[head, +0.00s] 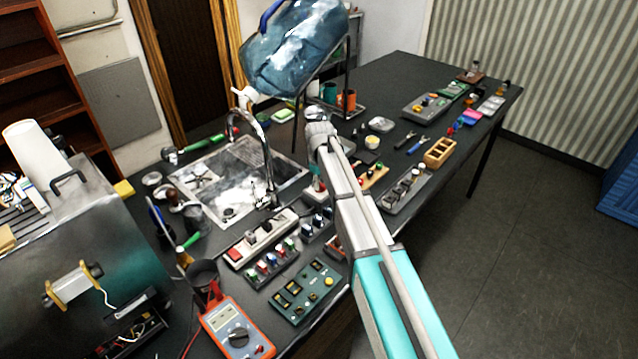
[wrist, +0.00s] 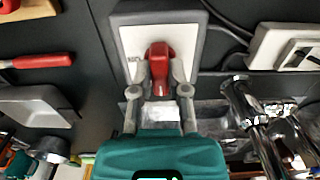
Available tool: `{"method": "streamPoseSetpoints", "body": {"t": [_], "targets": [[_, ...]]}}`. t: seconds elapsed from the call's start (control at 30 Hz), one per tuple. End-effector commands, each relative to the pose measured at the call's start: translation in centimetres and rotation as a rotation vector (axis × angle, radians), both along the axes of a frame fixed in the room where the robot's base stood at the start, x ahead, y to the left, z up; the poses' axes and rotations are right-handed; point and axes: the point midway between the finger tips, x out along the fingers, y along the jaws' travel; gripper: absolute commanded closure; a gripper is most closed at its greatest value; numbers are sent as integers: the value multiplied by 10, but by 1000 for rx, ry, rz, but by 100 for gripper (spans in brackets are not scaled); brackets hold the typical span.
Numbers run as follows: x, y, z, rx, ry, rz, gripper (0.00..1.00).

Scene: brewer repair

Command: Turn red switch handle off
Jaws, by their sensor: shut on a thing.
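The red switch handle (wrist: 160,55) stands out from a white plate (wrist: 133,42) in a grey housing, upper middle of the wrist view. My gripper (wrist: 160,84) is shut on the handle, with one finger on each side of its lower part. The handle points down the picture toward my palm. Lettering on the plate beside the handle is partly hidden. In the head view my arm reaches over the dark bench and hides most of the grip.
The sink (head: 215,185) with its curved faucet (head: 262,150) is left of my arm. A power strip (head: 262,238), a green board (head: 303,291) and an orange multimeter (head: 237,326) lie nearer. A large blue water bottle (head: 296,48) is above and behind.

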Motion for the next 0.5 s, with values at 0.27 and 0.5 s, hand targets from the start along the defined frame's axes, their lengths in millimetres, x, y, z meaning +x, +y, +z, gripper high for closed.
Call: {"method": "streamPoseSetpoints", "body": {"t": [0.27,0.5], "targets": [[1,0,0,0,-2,6,100],[1,-1,0,0,-2,5,53]]}}
